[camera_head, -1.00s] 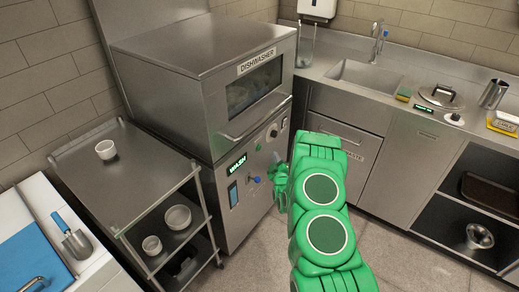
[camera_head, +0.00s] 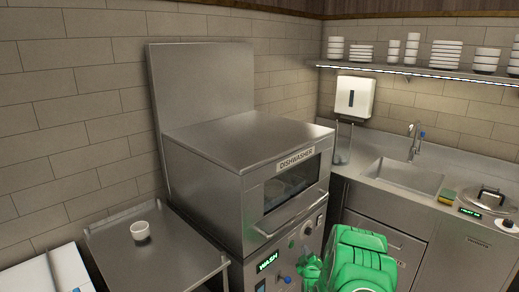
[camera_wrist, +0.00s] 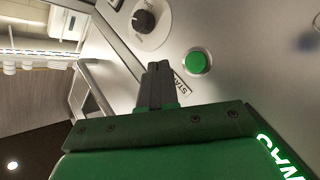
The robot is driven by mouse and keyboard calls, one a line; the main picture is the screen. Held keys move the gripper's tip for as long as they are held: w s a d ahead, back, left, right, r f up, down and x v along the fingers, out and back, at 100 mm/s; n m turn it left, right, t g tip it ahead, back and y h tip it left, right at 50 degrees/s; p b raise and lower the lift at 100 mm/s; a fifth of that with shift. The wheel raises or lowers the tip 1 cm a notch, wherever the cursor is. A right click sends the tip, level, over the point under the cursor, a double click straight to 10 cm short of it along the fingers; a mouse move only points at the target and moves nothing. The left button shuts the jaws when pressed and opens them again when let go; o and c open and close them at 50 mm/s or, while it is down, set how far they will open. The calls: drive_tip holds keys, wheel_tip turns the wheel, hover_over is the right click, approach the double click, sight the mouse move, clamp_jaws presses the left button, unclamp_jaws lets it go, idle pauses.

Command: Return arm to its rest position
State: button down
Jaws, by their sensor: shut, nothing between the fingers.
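My green arm (camera_head: 362,262) reaches up from the bottom of the head view to the front of the dishwasher (camera_head: 245,170). My gripper (camera_wrist: 158,72) is shut and empty in the wrist view. Its dark fingers point at the control panel, beside the green button (camera_wrist: 197,62) and partly over the START label (camera_wrist: 184,88). A black dial (camera_wrist: 144,21) sits beyond the fingertips. I cannot tell whether the fingers touch the panel. The dishwasher door (camera_head: 291,188) is shut, and its display (camera_head: 267,262) reads WASH in green.
A steel cart (camera_head: 165,262) with a white cup (camera_head: 140,230) stands left of the dishwasher. A counter with a sink (camera_head: 405,176), a sponge (camera_head: 447,196) and a lidded pot (camera_head: 488,197) is at right. White dishes (camera_head: 447,52) stand on a wall shelf.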

drive_tip(key=s+a+r+m+g, duration=0.15)
drive_tip(key=a+r+g, duration=0.25)
drive_tip(key=r, duration=0.5)
drive_tip(key=s+a+r+m+g, duration=0.2)
drive_tip(key=s+r+g, duration=0.3)
drive_tip(key=s+r, duration=0.7)
drive_tip(key=s+r+m+g, duration=0.2)
drive_tip(key=s+r+g, duration=0.1)
drive_tip(key=s, duration=1.3)
drive_tip(key=s+r+m+g, duration=0.1)
drive_tip(key=s+r+g, duration=0.3)
drive_tip(key=s, duration=1.3)
drive_tip(key=s+r+m+g, duration=0.2)
drive_tip(key=s+r, duration=0.4)
drive_tip(key=s, duration=1)
drive_tip(key=shift+s+d+m+g, duration=0.3)
drive_tip(key=shift+d+m+g, duration=0.05)
drive_tip(key=shift+g, duration=0.35)
drive_tip(key=c, duration=1.8)
unclamp_jaws()
